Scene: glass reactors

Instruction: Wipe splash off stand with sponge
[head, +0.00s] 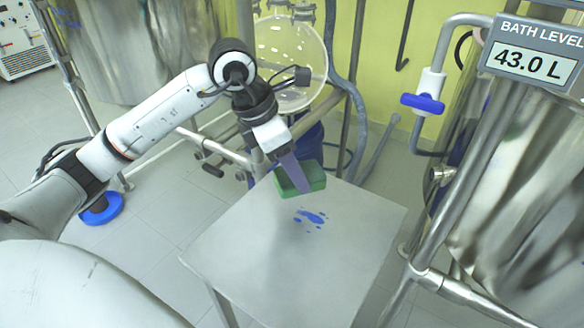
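A metal stand (255,262) with a flat grey top is in the lower middle of the head view. A blue splash (312,217), one larger blot with small drops around it, lies on its top towards the back. A green sponge (316,174) is at the stand's back edge, just behind the splash. My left gripper (301,182) points down at the sponge, with a purple-grey finger across the sponge's near face. The other finger is hidden, so its grip on the sponge is unclear. My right gripper is out of view.
A steel vessel with pipes (520,200) and a blue-handled valve (423,103) stands close on the right. A display (533,55) reads "BATH LEVEL 43.0 L". A round glass vessel (285,45) and frame tubes are behind the stand. The stand's front is clear.

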